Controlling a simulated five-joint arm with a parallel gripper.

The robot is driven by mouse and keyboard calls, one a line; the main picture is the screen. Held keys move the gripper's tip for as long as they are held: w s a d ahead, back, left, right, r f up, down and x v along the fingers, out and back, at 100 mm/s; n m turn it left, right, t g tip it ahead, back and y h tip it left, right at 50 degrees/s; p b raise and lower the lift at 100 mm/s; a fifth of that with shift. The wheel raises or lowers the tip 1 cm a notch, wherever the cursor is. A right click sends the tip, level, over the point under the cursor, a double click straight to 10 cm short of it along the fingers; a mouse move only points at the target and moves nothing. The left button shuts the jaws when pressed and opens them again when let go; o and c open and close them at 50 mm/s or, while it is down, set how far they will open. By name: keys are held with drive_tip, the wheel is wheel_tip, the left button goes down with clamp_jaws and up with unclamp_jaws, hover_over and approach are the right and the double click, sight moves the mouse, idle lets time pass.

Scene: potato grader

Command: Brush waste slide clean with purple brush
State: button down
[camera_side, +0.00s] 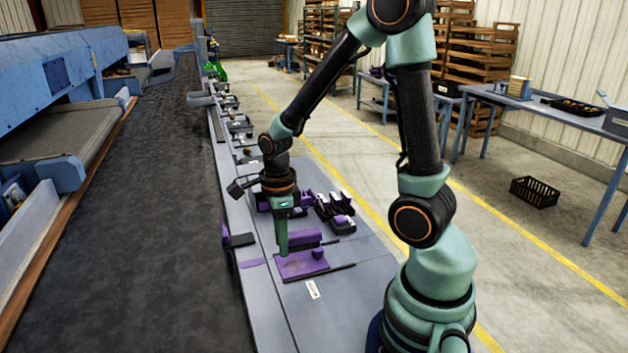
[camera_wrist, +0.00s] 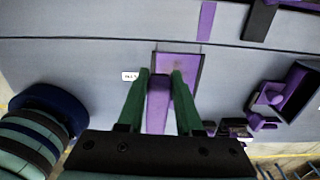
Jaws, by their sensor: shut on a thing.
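The waste slide (camera_side: 300,266) is a purple plate with dark edges lying on the grey bench. It also shows in the wrist view (camera_wrist: 190,65), with a faint brownish patch on its face. My gripper (camera_side: 283,250) is over the slide's left part, pointing down. In the wrist view its green fingers (camera_wrist: 160,76) are closed on the sides of the purple brush (camera_wrist: 158,108). The brush's far end overlaps the slide in that view; whether it touches is hard to tell. In the side view the fingers hide most of the brush.
A purple block (camera_side: 305,237) stands behind the slide. Black bins with purple parts (camera_wrist: 300,90) lie to the right in the wrist view. A white label (camera_side: 313,290) is on the bench (camera_side: 345,285). A dark belt (camera_side: 150,240) runs along the left. Bench front is mostly clear.

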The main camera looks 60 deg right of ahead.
sight(276, 257)
drive_tip(key=shift+f, duration=2.75)
drive_tip(key=shift+f, duration=0.95)
drive_tip(key=shift+w+d+r, duration=0.1)
drive_tip(key=shift+w+d, duration=2.5)
drive_tip(key=shift+s+a, duration=0.1)
